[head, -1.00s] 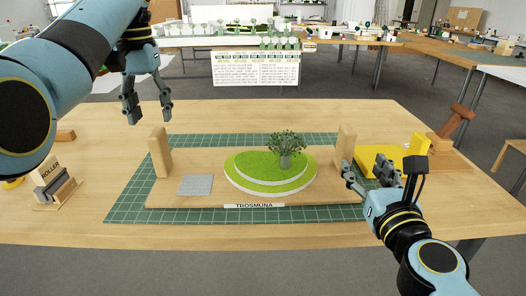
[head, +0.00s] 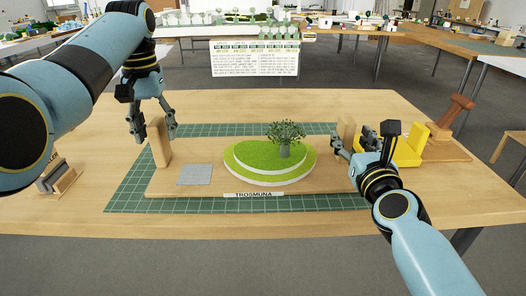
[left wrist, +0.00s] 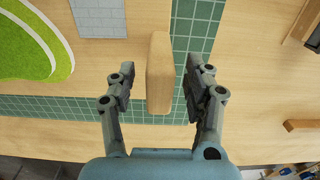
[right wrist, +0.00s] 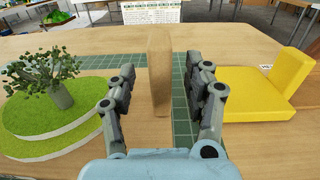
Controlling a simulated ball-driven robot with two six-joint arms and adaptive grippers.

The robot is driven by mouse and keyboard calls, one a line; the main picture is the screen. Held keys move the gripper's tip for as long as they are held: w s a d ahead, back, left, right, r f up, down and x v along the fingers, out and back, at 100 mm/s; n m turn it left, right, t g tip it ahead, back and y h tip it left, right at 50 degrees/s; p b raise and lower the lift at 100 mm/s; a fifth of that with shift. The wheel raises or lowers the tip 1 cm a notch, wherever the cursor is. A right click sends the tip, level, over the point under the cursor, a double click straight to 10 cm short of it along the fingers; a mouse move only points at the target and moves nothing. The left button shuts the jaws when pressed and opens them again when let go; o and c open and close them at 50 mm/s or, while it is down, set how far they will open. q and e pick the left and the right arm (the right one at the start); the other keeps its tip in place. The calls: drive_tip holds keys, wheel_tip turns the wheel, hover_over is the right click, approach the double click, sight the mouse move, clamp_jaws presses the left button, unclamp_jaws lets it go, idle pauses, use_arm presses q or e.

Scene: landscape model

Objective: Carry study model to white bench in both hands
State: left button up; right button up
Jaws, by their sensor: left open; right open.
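The study model is a wooden board (head: 210,188) with a stepped green mound (head: 265,165), a small tree (head: 286,135), a grey square (head: 195,174) and a name strip. An upright wooden block stands at each end, the left block (head: 159,142) and the right block (head: 346,130). My left gripper (head: 153,135) is open, its fingers on either side of the left block; the left wrist view shows this block (left wrist: 159,72) between the fingers. My right gripper (head: 352,147) is open around the right block, which stands between its fingers in the right wrist view (right wrist: 160,70).
The board lies on a green cutting mat (head: 125,195) on a wooden table (head: 60,215). A yellow piece (head: 405,150) sits close to the right gripper. A wooden stand (head: 56,183) is at the left. A white bench with model trees (head: 240,32) stands beyond the table.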

sight(159, 144)
use_arm(q)
drive_tip(key=shift+f, duration=1.95)
use_arm(e)
drive_tip(key=shift+w, duration=1.95)
use_arm(q)
clamp_jaws()
use_arm(e)
clamp_jaws()
drive_tip(key=shift+r, duration=0.15)
